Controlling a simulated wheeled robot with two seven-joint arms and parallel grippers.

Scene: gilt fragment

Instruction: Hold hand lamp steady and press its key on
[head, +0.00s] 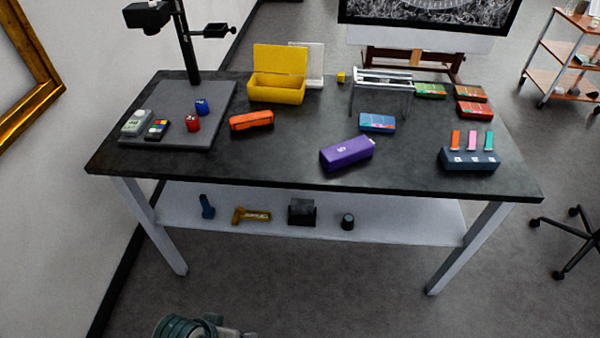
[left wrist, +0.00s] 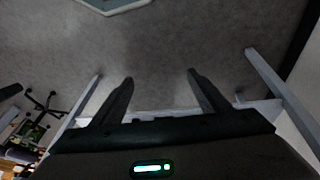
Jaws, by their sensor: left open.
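I cannot tell for certain which item is the hand lamp, and no key can be made out. An orange, dark-ended block (head: 251,121) lies in the middle left of the dark tabletop. A larger purple block (head: 346,153) with a white mark lies near the front edge. My left gripper (left wrist: 160,76) is in the left wrist view, with its two dark fingers apart and nothing between them. The grey floor shows beyond the fingers. My left fingertips cannot be made out in the head view. My right gripper is not in view.
The table (head: 265,165) also bears a yellow open box (head: 277,97), a wire rack (head: 383,76), a grey stand base (head: 215,95) and a navy block (head: 470,160) with coloured tabs. Several small items lie on the lower shelf (head: 400,222). The front middle tabletop has free room.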

